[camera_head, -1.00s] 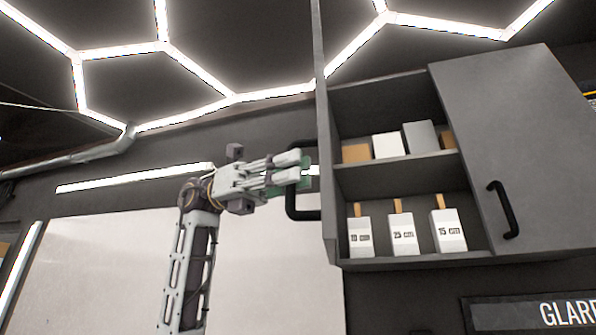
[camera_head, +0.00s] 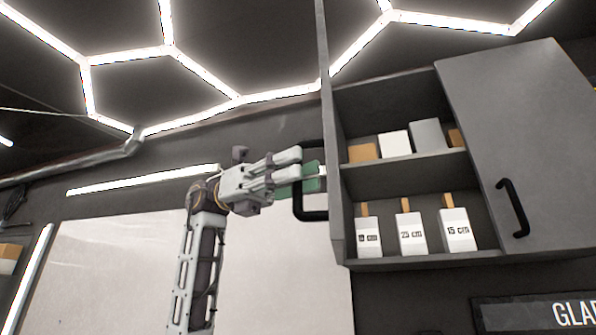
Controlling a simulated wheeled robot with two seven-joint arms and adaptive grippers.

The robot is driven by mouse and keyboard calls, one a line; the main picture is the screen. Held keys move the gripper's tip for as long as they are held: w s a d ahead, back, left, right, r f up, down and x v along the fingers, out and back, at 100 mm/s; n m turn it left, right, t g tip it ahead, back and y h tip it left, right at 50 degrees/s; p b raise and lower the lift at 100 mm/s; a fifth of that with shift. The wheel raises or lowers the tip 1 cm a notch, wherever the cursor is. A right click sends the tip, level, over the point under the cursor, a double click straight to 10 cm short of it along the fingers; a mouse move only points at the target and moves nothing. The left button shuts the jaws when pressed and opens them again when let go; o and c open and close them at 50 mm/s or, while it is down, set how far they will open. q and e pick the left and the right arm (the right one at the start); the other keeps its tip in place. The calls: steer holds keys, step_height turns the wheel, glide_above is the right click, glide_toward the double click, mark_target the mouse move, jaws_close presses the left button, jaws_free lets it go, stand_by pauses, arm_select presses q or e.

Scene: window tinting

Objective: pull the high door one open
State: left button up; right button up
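The wall cabinet's left door (camera_head: 334,190) stands open and shows nearly edge-on. A black bar handle (camera_head: 313,215) sticks out from its left face. My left gripper (camera_head: 303,170) is at this handle, its fingers pointing right toward the door and covering the handle's middle. A green pad shows at the fingertips. I cannot tell whether the fingers close on the bar. The cabinet's right door (camera_head: 535,130) is a grey panel with its own black handle (camera_head: 512,208), apart from the gripper. My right gripper is out of view.
The open cabinet shelves (camera_head: 405,165) hold several boxes above and white labelled packs (camera_head: 411,235) below. A dark sign (camera_head: 535,312) hangs under the cabinet. A pale wall panel (camera_head: 120,255) lies behind my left arm. Space left of the gripper looks clear.

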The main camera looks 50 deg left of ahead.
arm_select(q)
steer(key=v, duration=1.1)
steer(key=shift+a, duration=0.3)
steer(key=shift+s, duration=0.1)
